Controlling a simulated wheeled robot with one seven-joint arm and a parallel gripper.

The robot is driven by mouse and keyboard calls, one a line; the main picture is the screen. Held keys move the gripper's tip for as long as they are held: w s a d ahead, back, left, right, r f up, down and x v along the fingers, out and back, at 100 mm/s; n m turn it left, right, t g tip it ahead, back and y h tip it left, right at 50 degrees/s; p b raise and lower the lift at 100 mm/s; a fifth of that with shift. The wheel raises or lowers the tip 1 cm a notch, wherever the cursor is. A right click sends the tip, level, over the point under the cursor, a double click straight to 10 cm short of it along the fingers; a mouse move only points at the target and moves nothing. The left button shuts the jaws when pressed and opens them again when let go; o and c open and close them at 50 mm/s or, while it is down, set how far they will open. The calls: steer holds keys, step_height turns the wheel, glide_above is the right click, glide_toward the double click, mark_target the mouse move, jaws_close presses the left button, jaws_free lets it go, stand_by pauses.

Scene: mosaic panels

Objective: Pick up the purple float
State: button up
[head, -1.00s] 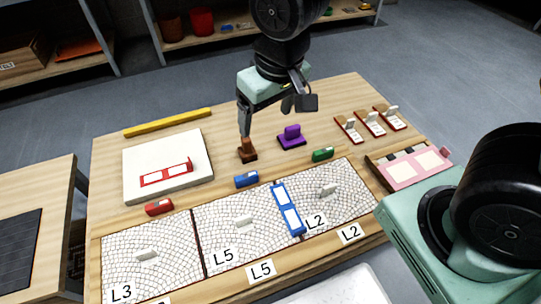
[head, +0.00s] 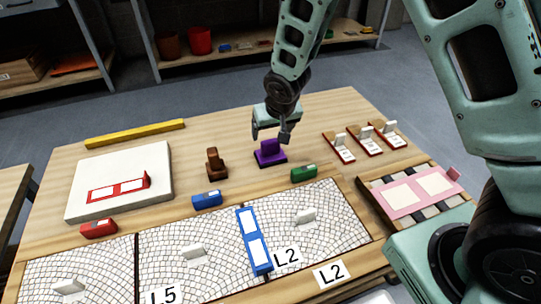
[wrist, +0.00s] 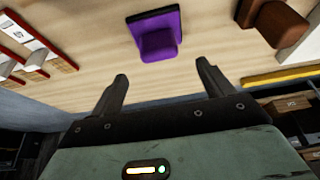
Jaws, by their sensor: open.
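The purple float (head: 270,153) is a flat purple plate with a block handle on top, lying on the wooden table near its middle. My gripper (head: 270,135) is above and just behind it in the head view. In the wrist view the purple float (wrist: 158,37) lies ahead of the open fingers of my gripper (wrist: 160,85), about centred between them. The gap between the fingers is empty. The fingers appear apart from the float.
A brown float (head: 216,163) stands left of the purple one. A green block (head: 304,173) and a blue block (head: 207,199) lie in front. Several tagged pieces (head: 365,139) lie to the right. Mosaic panels (head: 195,238) fill the table's front, and a white slab (head: 120,180) lies left.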

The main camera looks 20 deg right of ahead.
mark_target(271, 141)
steer(key=b+x, duration=0.2)
steer(key=x, duration=0.6)
steer(key=shift+f, duration=0.4)
steer(key=shift+c, duration=0.3)
steer(key=c, duration=1.1)
step_height(271, 141, up, 10)
steer(key=p, duration=0.2)
steer(key=shift+r+p, duration=0.1)
steer(key=shift+p, duration=0.25)
steer(key=shift+o, duration=1)
